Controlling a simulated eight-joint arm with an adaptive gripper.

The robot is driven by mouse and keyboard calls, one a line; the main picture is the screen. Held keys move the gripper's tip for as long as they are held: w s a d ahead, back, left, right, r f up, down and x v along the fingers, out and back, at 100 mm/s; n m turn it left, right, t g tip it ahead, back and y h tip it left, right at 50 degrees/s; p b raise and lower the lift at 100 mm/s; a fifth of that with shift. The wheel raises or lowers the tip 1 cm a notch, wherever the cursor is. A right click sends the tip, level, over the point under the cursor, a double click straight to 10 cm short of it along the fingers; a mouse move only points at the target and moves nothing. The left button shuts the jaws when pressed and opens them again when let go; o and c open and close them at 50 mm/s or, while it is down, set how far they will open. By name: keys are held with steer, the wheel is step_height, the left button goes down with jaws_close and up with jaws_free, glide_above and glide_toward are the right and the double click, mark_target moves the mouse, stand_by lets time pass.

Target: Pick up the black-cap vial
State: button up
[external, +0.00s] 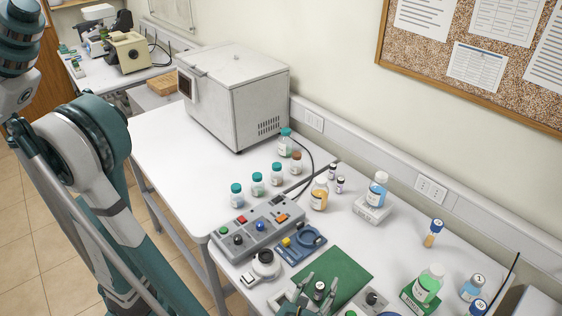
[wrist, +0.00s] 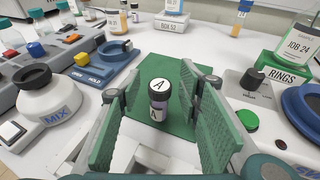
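A small vial (wrist: 158,103) with a dark cap and a white round label marked "A" stands upright between my fingers in the wrist view. It also shows in the external view (external: 319,290), near the bottom edge. My gripper (wrist: 160,112) is open around it, with a visible gap between the vial and each green finger pad. In the external view my gripper (external: 320,297) is at the front of the table by the green mat (external: 340,268). The vial's base is partly hard to see. Two more small dark-capped vials (external: 332,172) (external: 340,184) stand farther back.
Left of my gripper are the white mixer (wrist: 48,98), a blue device (wrist: 106,64) and a grey control box (external: 256,226). On the right are a knob unit (wrist: 250,95), a green RINGS block (wrist: 284,72) and bottles. The mat's far part is clear.

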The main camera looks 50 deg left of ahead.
mark_target(320, 285)
stand_by(0.4)
steer(key=c, duration=1)
steer(key=shift+o, duration=0.2)
steer(key=shift+r, duration=0.15)
steer(key=shift+r+p, duration=1.7)
steer(key=shift+r, duration=3.15)
